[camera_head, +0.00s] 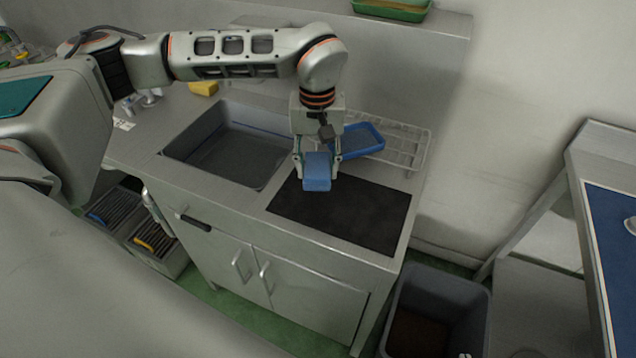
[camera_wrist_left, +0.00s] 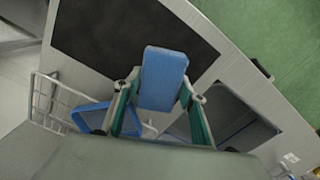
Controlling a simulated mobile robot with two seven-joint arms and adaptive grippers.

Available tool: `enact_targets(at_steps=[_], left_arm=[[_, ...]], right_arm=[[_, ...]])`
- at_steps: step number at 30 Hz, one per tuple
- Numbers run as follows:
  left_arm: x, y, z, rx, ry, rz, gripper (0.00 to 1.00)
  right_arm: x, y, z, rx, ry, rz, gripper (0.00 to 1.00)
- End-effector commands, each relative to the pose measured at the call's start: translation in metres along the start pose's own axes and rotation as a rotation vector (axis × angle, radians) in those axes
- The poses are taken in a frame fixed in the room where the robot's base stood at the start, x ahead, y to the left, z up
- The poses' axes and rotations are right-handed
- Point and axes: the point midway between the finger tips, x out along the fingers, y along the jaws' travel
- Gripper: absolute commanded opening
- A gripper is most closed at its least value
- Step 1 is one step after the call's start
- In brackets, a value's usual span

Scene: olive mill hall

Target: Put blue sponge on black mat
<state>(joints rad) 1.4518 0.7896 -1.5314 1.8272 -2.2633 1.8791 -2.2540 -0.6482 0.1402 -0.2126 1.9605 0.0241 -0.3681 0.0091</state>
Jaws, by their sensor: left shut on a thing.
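The blue sponge (camera_head: 317,172) is held between the fingers of my left gripper (camera_head: 317,168), which points down at the counter. The left gripper is shut on the sponge. The black mat (camera_head: 350,216) lies on the counter to the right of the sink. In the head view the sponge overlaps the mat's far left part; whether it touches the mat I cannot tell. In the left wrist view the sponge (camera_wrist_left: 162,78) sits between the fingertips (camera_wrist_left: 160,95), with the black mat (camera_wrist_left: 110,35) beyond it.
A sink basin (camera_head: 225,150) is left of the mat. A blue tray (camera_head: 362,140) and a wire rack (camera_head: 408,148) stand behind the mat. A yellow sponge (camera_head: 203,88) lies at the back left. A grey bin (camera_head: 435,310) stands on the floor at the right.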

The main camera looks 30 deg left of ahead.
Motion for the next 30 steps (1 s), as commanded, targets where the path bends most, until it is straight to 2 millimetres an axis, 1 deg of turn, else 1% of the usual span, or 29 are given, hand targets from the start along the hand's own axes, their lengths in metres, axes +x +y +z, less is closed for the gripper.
enact_targets(at_steps=[1,3,10,16,18,24,28,29,30], left_arm=[[0.009,0.000,0.001,0.000,-0.004,-0.001,0.21],[0.016,0.000,0.001,0.000,-0.002,0.000,0.21],[0.030,0.000,0.001,0.001,-0.002,0.000,0.21],[0.057,0.000,0.001,0.000,-0.003,0.000,0.21],[0.060,0.001,0.000,0.001,-0.001,0.001,0.21],[0.060,0.000,0.000,0.001,0.000,0.001,0.21],[0.063,0.000,0.000,0.001,0.000,0.000,0.21],[0.063,0.000,0.000,0.001,0.000,0.001,0.46],[0.063,0.000,0.000,0.001,0.000,0.001,0.56]], right_arm=[[0.000,0.001,-0.003,0.000,0.004,0.001,0.00],[-0.001,0.001,-0.005,0.000,0.007,0.001,0.00],[-0.001,0.001,-0.006,0.000,0.008,0.001,0.00],[-0.001,0.001,-0.004,0.000,0.004,0.001,0.00],[-0.001,0.001,-0.003,0.000,0.002,0.000,0.00],[-0.001,0.000,-0.001,0.000,-0.001,0.000,0.00],[0.000,0.000,0.000,0.000,-0.002,0.000,0.00],[0.000,0.000,0.000,0.000,-0.002,0.000,0.00],[0.000,0.000,0.000,0.000,-0.002,0.000,0.00]])
